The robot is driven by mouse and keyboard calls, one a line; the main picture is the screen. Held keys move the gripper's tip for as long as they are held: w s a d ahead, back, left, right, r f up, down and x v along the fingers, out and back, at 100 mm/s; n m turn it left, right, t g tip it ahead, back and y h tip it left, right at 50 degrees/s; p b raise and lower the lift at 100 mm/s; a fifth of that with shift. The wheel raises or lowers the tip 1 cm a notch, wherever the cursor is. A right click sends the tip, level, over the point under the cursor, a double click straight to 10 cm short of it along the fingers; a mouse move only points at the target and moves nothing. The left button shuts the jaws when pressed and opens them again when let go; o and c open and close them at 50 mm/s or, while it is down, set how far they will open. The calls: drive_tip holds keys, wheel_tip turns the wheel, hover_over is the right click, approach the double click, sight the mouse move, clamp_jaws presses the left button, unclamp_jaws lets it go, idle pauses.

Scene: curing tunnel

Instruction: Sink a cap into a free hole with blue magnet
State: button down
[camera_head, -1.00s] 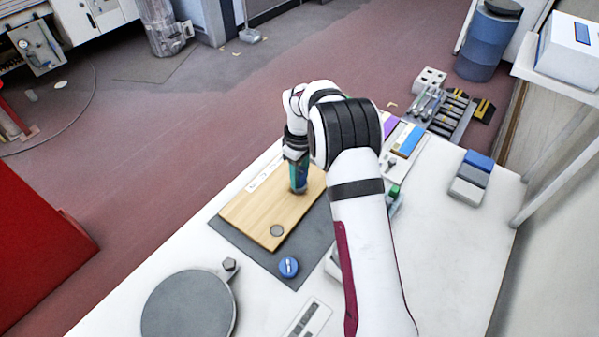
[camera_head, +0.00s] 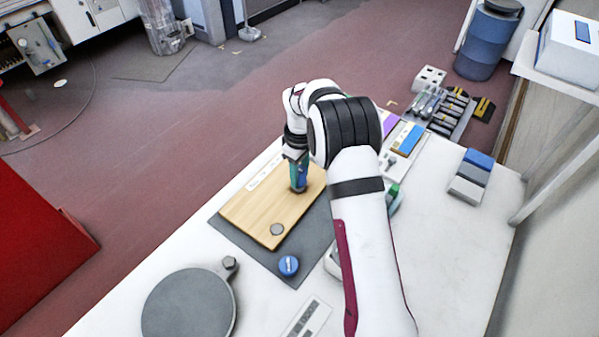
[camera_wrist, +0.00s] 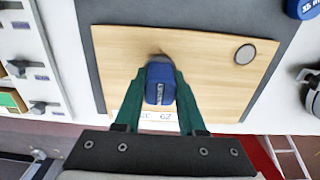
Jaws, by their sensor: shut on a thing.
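My gripper (camera_head: 299,178) has its green fingers shut on a blue magnet (camera_wrist: 159,84), a block with a pale label. It is over the wooden board (camera_head: 262,217), which also fills the middle of the wrist view (camera_wrist: 210,58). A dark spot shows on the board just beyond the magnet; I cannot tell whether it is a hole or a shadow, or whether the magnet touches the board. A grey round disc (camera_head: 277,230), perhaps a cap, sits in the board near its front corner; it also shows in the wrist view (camera_wrist: 245,54). The magnet's underside is hidden.
The board lies on a dark grey mat (camera_head: 245,247). A round blue item (camera_head: 289,266) sits on the mat's front edge. A grey round plate (camera_head: 188,306) stands at the front left. Small blocks (camera_head: 472,177) and a tool rack (camera_head: 452,112) are to the right.

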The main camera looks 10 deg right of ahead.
drive_tip(key=shift+f, duration=0.85)
idle(1.6)
drive_tip(key=shift+r, duration=0.1)
drive_tip(key=shift+r, duration=3.45)
